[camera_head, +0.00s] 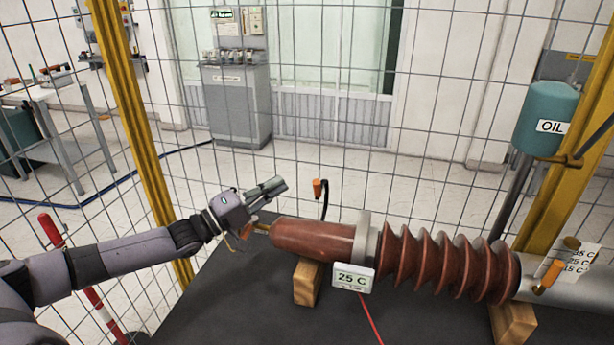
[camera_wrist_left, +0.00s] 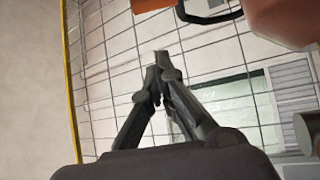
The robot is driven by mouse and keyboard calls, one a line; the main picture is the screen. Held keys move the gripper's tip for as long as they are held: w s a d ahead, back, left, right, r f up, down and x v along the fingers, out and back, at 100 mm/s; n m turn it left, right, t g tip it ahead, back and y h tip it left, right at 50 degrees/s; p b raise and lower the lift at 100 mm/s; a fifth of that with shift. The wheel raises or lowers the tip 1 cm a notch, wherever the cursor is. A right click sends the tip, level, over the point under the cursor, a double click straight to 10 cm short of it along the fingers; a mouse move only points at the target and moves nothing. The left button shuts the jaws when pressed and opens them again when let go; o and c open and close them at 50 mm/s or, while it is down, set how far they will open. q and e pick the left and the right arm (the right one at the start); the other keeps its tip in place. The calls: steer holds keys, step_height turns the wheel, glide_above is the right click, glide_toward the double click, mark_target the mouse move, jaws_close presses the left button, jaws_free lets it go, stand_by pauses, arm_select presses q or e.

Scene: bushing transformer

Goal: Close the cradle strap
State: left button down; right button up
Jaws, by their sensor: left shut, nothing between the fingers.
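The bushing (camera_head: 312,240), with a smooth brown end and ribbed brown sheds (camera_head: 440,262), lies on wooden cradle blocks (camera_head: 307,283) on a dark table. A black strap with an orange end (camera_head: 319,189) stands upright behind the bushing's smooth part, not laid over it. In the left wrist view a black curved strap (camera_wrist_left: 212,16) and an orange piece (camera_wrist_left: 150,4) show at the top edge. My left gripper (camera_head: 279,185) is shut and empty, above and left of the bushing, apart from the strap. Its closed fingers (camera_wrist_left: 160,62) show in the left wrist view. My right gripper is not in view.
A small "25 C" sign (camera_head: 353,279) stands before the bushing with a red cable (camera_head: 370,318). A green OIL tank (camera_head: 546,118), yellow post (camera_head: 562,205) and orange handle (camera_head: 548,276) are at right. Wire mesh fence runs behind. The front left table is bare (camera_head: 235,305).

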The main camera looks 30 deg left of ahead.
arm_select(q)
steer(key=r+p+x, duration=0.1)
steer(key=p+x, duration=0.2)
steer(key=x, duration=0.6)
steer(key=s, duration=0.1)
steer(key=s+d+f+p, duration=0.1)
steer(key=s+f+p, duration=0.1)
steer(key=shift+s+d, duration=0.25)
steer(key=shift+d, duration=0.1)
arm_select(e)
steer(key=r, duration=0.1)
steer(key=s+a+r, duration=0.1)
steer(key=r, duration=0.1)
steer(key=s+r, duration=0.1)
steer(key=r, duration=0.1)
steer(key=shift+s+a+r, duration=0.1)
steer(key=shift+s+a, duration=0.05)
arm_select(q)
steer(key=shift+s, duration=0.1)
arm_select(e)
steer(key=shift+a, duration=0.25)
